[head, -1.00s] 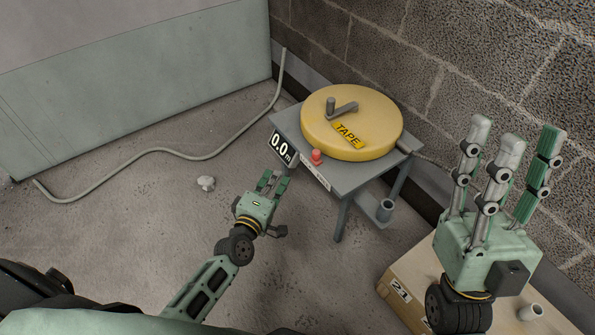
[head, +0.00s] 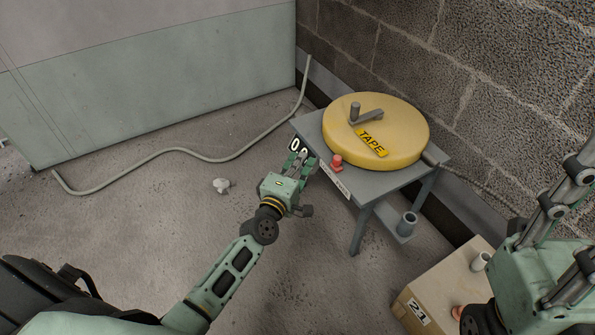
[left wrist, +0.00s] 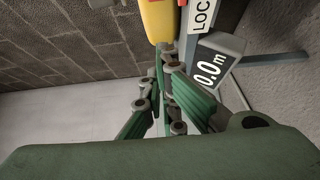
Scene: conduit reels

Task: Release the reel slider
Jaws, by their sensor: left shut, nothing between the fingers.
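The red slider knob (head: 337,161) sits on the front edge of the grey reel table (head: 405,178), beside a white label strip whose visible letters in the left wrist view read "LOC". The yellow reel (head: 392,118), marked TAPE, lies flat on the table with a grey crank on top; part of it shows in the left wrist view (left wrist: 158,20). My left gripper (head: 300,160) is shut and empty, just left of the knob and apart from it in the head view. It partly covers the length display, which reads 0.0 m in the left wrist view (left wrist: 212,69). My right gripper (head: 565,215) has its fingers spread, partly cut off at the right edge.
A grey cup-like tube (head: 406,224) is on the table's lower shelf. A conduit (head: 190,152) runs along the floor at left. A block wall stands behind.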

